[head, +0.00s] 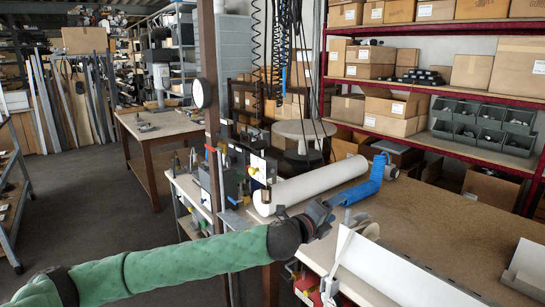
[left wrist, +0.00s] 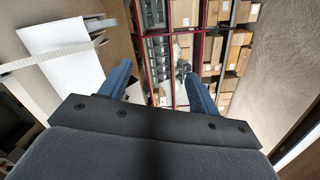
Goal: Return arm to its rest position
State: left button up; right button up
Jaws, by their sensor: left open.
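My left arm (head: 190,262), in a green sleeve, reaches in from the left of the head view. Its blue left gripper (head: 378,168) is over the workbench (head: 425,215), beside the right end of a white roll. In the left wrist view the two blue fingers of this gripper (left wrist: 158,70) stand well apart, with nothing between them. A long white profile (head: 392,272) lies at the bench's front, to the right of my wrist and apart from the fingers. My right gripper is in neither view.
The white roll (head: 312,186) lies along the bench's far left part. A brown post (head: 211,110) stands left of the bench. Black coiled cables (head: 280,50) hang behind it. Red-edged shelves (head: 440,89) hold cartons and grey bins. The bench's right middle is bare.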

pick_arm(q)
jog(key=s+a+f+n+g+y, duration=0.1)
jog(key=s+a+f+n+y, duration=0.35)
jog(key=f, duration=1.05)
jog(key=a+f+n+y, duration=0.2)
jog(key=a+f+n, duration=0.55)
jog(key=f, duration=0.75)
jog(key=s+a+f+n+g+y, duration=0.1)
jog(key=s+a+f+n+y, duration=0.25)
jog(key=f+n, duration=0.8)
jog(key=s+a+f+n+g+y, duration=0.1)
jog(key=s+a+f+g, duration=0.1)
jog(key=s+a+f, duration=0.55)
jog(key=s+a+f+n+g+y, duration=0.1)
jog(key=s+a+f+g, duration=0.1)
jog(key=s+f, duration=1)
jog(key=s+a+f+n+g, duration=0.2)
jog(key=s+a+f, duration=0.2)
jog(key=s+f, duration=0.3)
jog(key=s+a+f+n+g, duration=0.2)
jog(key=s+a+f, duration=0.2)
jog(key=s+f, duration=0.3)
jog(key=s, duration=0.5)
jog(key=shift+a+f+y, duration=0.25)
jog(key=shift+a+y, duration=0.15)
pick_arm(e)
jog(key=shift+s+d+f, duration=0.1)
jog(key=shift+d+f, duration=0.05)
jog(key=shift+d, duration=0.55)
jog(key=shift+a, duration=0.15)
